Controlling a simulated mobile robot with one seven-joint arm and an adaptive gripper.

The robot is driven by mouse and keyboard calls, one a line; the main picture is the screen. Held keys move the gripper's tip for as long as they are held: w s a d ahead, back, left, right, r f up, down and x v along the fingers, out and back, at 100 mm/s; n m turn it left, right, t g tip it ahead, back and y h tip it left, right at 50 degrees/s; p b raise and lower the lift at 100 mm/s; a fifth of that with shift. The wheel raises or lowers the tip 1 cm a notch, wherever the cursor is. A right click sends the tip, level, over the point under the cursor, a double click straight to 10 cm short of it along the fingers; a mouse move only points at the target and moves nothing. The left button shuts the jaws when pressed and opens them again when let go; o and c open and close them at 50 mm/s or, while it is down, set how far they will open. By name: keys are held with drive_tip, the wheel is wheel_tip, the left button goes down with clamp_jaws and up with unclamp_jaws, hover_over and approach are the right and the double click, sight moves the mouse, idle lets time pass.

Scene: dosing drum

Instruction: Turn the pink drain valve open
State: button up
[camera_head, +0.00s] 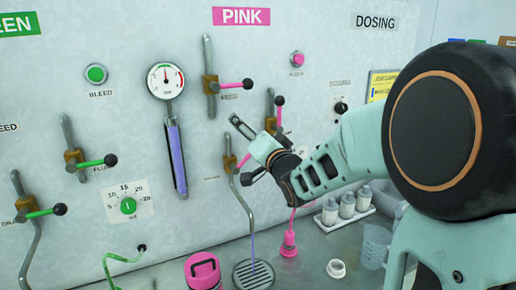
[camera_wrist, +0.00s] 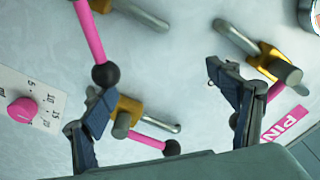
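Contact with the knob cannot be told.
The pink feed valve (camera_head: 211,84) is above, its lever pointing right. The flush valve (camera_head: 270,124) is to the right, lever upward; it shows between my fingers in the wrist view (camera_wrist: 128,108). A pink-lidded container (camera_head: 202,272) and drain grate (camera_head: 253,275) are below.

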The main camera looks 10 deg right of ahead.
drive_tip(key=s+a+f+g+y+b, duration=0.1)
drive_tip(key=s+a+f, duration=0.1)
drive_tip(key=a, duration=0.4)
drive_tip(key=shift+f, duration=0.3)
drive_tip(key=shift+s, duration=0.1)
drive_tip(key=shift+w+a+f+n+b, duration=0.1)
drive_tip(key=shift+w+f+n+b, duration=0.25)
drive_tip(key=shift+w+f, duration=0.2)
drive_tip(key=d+p+v, duration=0.1)
drive_tip(key=v, duration=0.8)
drive_tip(key=shift+r+p, duration=0.3)
drive_tip(key=shift+p, duration=0.05)
